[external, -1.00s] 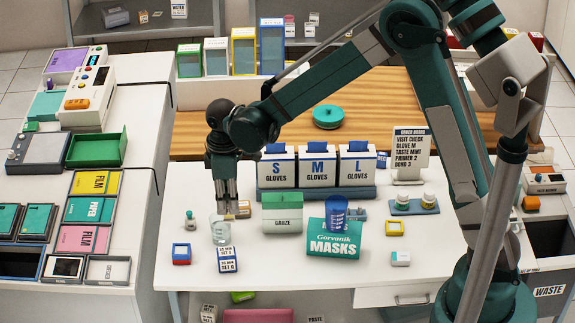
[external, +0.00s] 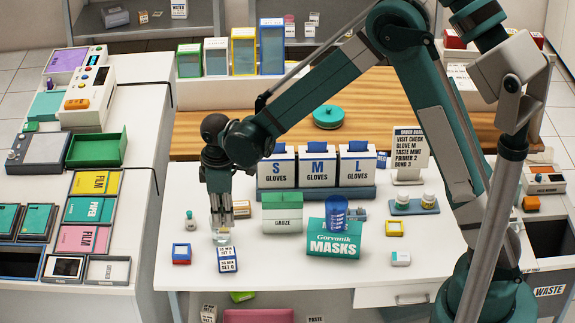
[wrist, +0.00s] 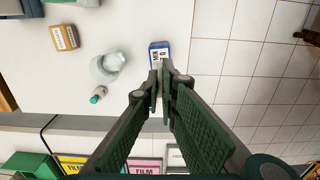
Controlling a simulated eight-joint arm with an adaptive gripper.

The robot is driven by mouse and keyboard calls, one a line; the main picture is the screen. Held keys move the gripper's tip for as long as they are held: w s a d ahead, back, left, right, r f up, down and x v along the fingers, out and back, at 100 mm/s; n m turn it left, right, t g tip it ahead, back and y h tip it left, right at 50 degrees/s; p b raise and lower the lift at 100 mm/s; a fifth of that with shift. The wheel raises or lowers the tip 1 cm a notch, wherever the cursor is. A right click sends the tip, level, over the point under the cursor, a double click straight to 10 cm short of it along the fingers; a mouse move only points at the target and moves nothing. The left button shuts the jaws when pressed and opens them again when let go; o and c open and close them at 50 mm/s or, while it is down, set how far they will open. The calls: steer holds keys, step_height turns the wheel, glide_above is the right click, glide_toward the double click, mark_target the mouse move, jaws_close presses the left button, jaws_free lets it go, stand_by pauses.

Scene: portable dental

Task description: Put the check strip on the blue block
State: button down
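I cannot make out which thing is the check strip. Blue-trimmed things stand on the white table: a small white-and-blue labelled box (external: 227,260), and a smaller blue-and-red block (external: 181,253) to its left. My gripper (external: 222,232) points down over the front left of the table, just above and left of the labelled box, and overlaps a clear cup (external: 220,239). In the wrist view my fingertips (wrist: 163,72) are close together beside the blue-edged box (wrist: 159,50). Whether they touch, or hold something thin, is not clear.
A teal-capped bottle (external: 190,222) and a tan box (external: 241,208) stand near the gripper. The gauze box (external: 282,218), masks box (external: 334,242) and glove boxes (external: 317,170) stand to the right. The front table between the blue-and-red block and the edge is clear.

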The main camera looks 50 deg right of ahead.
mark_target(224, 231)
steer(key=shift+f, duration=1.7)
steer(key=shift+f, duration=0.1)
steer(key=shift+f, duration=1.75)
steer(key=shift+f, duration=0.15)
steer(key=c, duration=2.7)
jaws_free()
steer(key=shift+r, duration=6.15)
